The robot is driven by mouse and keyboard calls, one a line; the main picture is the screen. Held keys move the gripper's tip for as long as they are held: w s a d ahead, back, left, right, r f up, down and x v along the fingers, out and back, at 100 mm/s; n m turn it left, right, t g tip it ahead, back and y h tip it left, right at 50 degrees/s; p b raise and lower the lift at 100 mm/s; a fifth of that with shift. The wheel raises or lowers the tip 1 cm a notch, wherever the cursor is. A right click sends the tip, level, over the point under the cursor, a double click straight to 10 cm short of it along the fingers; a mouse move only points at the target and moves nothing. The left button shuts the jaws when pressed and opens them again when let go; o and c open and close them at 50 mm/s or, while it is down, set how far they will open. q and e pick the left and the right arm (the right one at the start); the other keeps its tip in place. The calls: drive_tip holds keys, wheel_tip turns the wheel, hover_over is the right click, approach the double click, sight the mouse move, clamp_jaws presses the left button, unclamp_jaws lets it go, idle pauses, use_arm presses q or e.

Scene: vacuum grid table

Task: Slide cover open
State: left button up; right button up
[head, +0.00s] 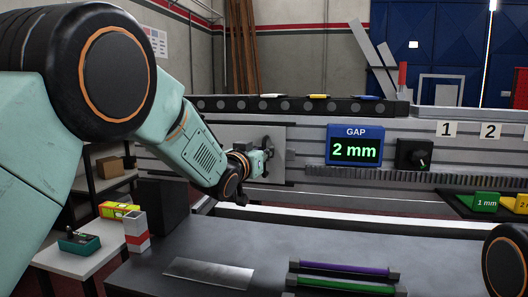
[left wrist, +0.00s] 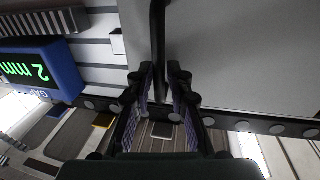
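The cover is a flat grey panel (head: 278,172) on the front of the long bench unit. It fills the upper right of the left wrist view (left wrist: 240,55). A black bar handle (left wrist: 157,35) stands on it. My left gripper (head: 266,150) is at the handle, in front of the panel. In the left wrist view its fingers (left wrist: 161,85) stand apart on either side of the bar, with the bar closer to the left finger. A narrow gap shows on the bar's right. Firm contact cannot be seen. My right gripper is out of view.
A blue GAP display (head: 355,146) reading 2 mm and a black knob (head: 414,154) are right of the cover. A metal sheet (head: 208,273) and purple and green bars (head: 345,270) lie on the dark table (head: 240,235). Small boxes stand on a side table (head: 75,264).

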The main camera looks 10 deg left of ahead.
use_arm(q)
drive_tip(key=shift+w, duration=0.1)
drive_tip(key=v, duration=1.2)
drive_tip(key=shift+a, duration=0.1)
drive_tip(key=s+a+f+n+g+y, duration=0.1)
drive_tip(key=s+a+f+g, duration=0.3)
drive_tip(key=f, duration=0.6)
drive_tip(key=s+d+f+g+y, duration=0.1)
drive_tip(key=s+f+g, duration=0.1)
drive_tip(key=s+f, duration=0.6)
drive_tip(key=s+a+f+n+g+y, duration=0.1)
drive_tip(key=s+a+f+g, duration=0.15)
drive_tip(key=f, duration=1.05)
drive_tip(key=s+f+g, duration=0.3)
drive_tip(key=s+f, duration=0.3)
drive_tip(key=s, duration=0.4)
drive_tip(key=s+f+g, duration=0.3)
drive_tip(key=s+f, duration=0.3)
drive_tip(key=s, duration=0.4)
drive_tip(key=s+f+n+g+y, duration=0.1)
drive_tip(key=s+f+g, duration=0.2)
drive_tip(key=s+f, duration=0.3)
drive_tip(key=s, duration=0.5)
drive_tip(key=shift+a, duration=0.35)
